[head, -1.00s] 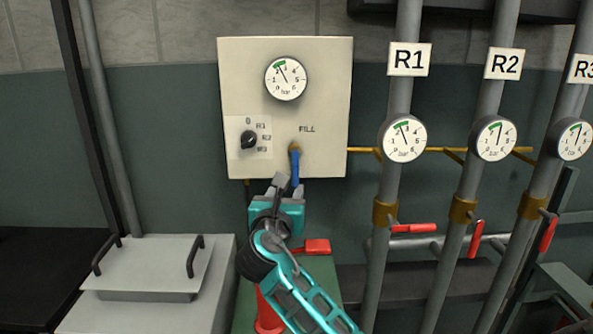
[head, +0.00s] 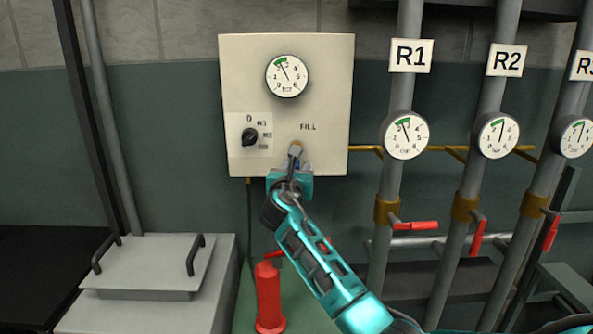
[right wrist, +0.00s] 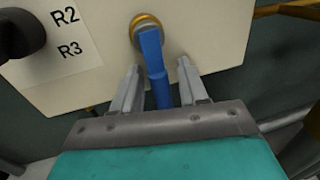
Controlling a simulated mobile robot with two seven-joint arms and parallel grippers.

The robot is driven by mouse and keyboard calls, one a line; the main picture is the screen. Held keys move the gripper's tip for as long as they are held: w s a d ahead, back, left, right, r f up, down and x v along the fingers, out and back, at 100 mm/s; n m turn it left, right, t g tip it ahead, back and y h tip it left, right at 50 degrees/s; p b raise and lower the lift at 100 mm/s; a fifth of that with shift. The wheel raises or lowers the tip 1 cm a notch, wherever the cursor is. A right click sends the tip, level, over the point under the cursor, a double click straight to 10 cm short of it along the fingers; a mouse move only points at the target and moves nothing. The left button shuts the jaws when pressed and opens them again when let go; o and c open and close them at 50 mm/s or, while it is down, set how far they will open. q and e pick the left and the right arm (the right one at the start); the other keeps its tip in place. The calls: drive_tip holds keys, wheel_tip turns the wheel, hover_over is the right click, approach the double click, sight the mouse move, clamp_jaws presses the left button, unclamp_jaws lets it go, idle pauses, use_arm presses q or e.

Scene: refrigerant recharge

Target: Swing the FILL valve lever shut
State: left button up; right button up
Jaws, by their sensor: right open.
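The FILL valve shows in the right wrist view as a blue lever (right wrist: 154,62) on a round brass stem (right wrist: 147,22). The lever hangs down from the stem. In the head view the brass stem (head: 295,149) sits below the FILL label on the cream panel (head: 325,85), and my gripper hides most of the lever. My right gripper (right wrist: 160,88) is open, with one finger on each side of the lever. A gap shows between the lever and each finger. In the head view the right gripper (head: 294,168) is at the panel's lower edge. My left gripper is not in view.
The panel has a gauge (head: 287,76) and a black selector knob (head: 250,137). Pipes with gauges and red levers stand at right, R1's lever (head: 413,225) nearest. A red bottle-like object (head: 268,297) stands below. A grey box (head: 150,310) is at left.

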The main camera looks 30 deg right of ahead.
drive_tip(key=shift+c, duration=0.2)
clamp_jaws()
idle(0.4)
